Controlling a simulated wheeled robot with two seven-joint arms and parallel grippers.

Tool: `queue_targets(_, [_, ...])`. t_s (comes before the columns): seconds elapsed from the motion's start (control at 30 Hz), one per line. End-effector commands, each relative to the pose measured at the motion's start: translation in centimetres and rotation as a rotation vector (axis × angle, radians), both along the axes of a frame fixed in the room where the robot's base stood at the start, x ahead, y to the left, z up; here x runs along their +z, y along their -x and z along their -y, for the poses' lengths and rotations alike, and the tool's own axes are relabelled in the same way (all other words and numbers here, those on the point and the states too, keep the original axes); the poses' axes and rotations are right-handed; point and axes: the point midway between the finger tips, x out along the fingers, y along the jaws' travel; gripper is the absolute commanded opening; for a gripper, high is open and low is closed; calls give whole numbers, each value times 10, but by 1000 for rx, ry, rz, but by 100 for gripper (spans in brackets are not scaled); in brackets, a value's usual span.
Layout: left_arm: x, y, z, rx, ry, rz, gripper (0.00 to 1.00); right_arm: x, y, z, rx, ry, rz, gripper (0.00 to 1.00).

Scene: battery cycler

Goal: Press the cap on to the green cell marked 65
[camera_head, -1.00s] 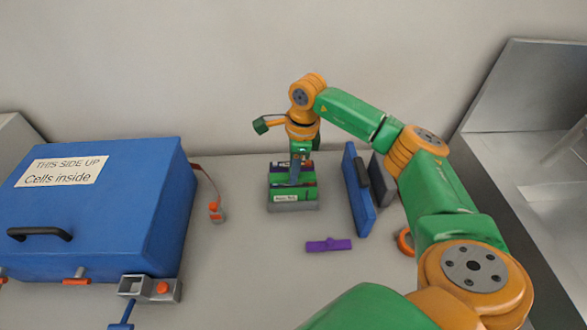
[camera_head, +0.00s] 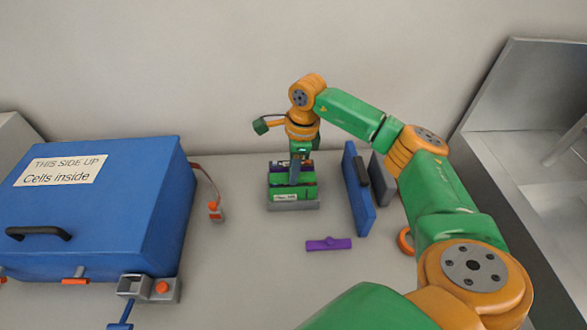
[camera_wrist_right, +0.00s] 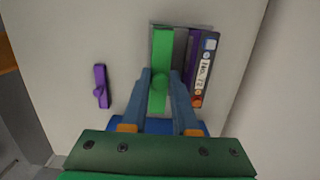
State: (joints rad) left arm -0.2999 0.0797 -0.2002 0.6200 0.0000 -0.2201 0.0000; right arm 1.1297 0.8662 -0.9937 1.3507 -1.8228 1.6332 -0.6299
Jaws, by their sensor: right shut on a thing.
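A green cap (camera_wrist_right: 160,56) with a round knob shows in the right wrist view as a long strip. My right gripper (camera_wrist_right: 160,90) is shut on its knob. In the head view my right gripper (camera_head: 295,181) points down on to the green cell (camera_head: 306,194), which stands in a small grey rack (camera_head: 294,206). The cap lies along the top of the cell; I cannot tell whether it is fully seated. The number on the green cell is too small to read. My left gripper is not in view.
A cell with a white label (camera_wrist_right: 203,70) and a purple part stand beside the green cap. A loose purple cap (camera_head: 328,244) lies in front of the rack. A blue panel (camera_head: 359,190) stands to the right. A big blue box (camera_head: 150,225) fills the left.

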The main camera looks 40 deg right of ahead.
Motion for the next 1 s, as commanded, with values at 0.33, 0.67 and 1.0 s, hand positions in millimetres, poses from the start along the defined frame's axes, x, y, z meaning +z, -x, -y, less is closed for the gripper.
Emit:
queue_targets(0.33, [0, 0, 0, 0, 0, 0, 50, 0, 0, 0, 0, 0, 0, 0])
queue_targets(0.67, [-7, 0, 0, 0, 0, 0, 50, -8, 0, 0, 0, 0, 0, 0])
queue_targets(1.0, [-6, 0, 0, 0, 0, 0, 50, -8, 0, 0, 0, 0, 0, 0])
